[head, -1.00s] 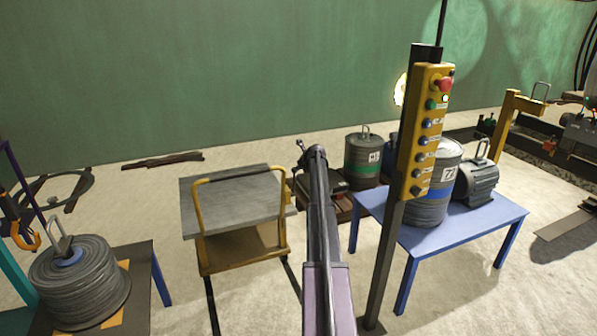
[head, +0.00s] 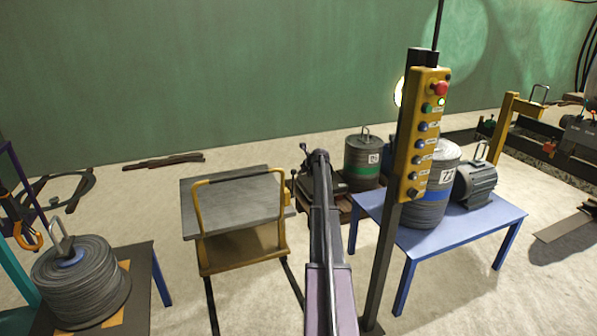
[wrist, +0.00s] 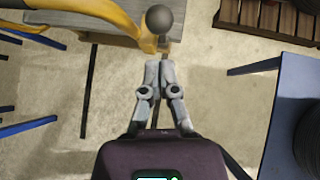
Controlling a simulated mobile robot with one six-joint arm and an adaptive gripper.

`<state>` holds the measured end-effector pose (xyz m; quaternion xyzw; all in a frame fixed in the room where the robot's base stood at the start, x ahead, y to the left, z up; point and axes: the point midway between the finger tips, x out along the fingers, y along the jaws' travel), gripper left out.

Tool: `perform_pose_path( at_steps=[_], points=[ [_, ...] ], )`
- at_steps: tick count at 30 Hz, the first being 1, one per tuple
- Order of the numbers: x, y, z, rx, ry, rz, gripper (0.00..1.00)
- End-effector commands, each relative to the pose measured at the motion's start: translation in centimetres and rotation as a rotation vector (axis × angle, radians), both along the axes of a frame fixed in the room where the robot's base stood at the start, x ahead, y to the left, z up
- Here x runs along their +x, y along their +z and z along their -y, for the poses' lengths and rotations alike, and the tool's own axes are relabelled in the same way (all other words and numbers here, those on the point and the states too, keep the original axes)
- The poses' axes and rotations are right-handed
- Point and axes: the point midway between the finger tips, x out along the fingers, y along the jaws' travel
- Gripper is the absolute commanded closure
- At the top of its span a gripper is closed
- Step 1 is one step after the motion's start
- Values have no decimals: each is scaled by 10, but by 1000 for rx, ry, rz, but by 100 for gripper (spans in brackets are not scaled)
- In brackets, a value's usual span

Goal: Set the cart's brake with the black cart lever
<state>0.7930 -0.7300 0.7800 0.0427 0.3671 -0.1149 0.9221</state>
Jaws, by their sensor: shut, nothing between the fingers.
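The cart (head: 235,203) has a grey top and a yellow frame, and stands on the floor left of my arm in the head view. In the wrist view its yellow frame (wrist: 98,12) crosses the top left. The black ball knob of the cart lever (wrist: 160,18) shows at the top of the wrist view, by the yellow bracket at the cart's corner. My gripper (wrist: 160,64) is shut and empty, its fingertips just below the knob in the picture with a small gap.
A yellow button pendant (head: 421,135) hangs on a dark post right of my arm. A blue table (head: 470,222) behind it bears a cable drum (head: 430,205) and a motor (head: 475,187). Another drum (head: 80,280) stands on a table at left. Bare floor lies around the cart.

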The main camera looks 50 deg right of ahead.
Motion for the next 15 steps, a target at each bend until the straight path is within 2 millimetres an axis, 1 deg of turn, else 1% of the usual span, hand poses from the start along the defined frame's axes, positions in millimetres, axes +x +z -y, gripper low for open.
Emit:
perform_pose_path(
  at_steps=[1, 15],
  points=[
    [-4, 9, 0, -1, -2, 1, 100],
    [-29, 48, -6, 1, -1, 0, 100]
  ],
)
